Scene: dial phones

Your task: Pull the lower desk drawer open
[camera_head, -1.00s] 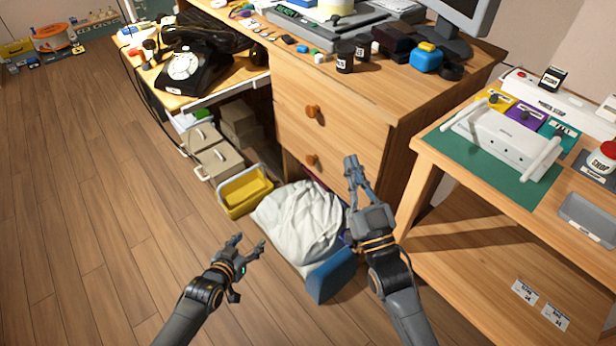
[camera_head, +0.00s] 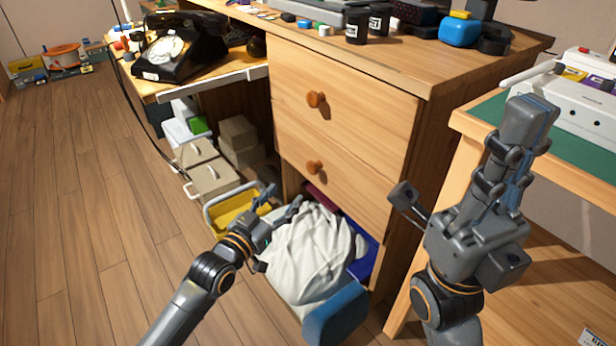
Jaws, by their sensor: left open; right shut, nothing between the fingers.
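The wooden desk has two drawer fronts with round orange-brown knobs, one above the other. The upper drawer (camera_head: 350,118) and the lower drawer (camera_head: 345,185) both look flush with the desk. The lower drawer's knob (camera_head: 315,167) is in clear view and nothing touches it. My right gripper (camera_head: 532,112) is shut and empty, pointing up at the right, well apart from both knobs and near the side table's edge.
White cloth (camera_head: 315,250) fills the space below the lower drawer, with a blue block (camera_head: 336,314) in front. A yellow bin (camera_head: 232,212) and beige boxes (camera_head: 208,175) stand left. The side table (camera_head: 470,125) stands close on the right.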

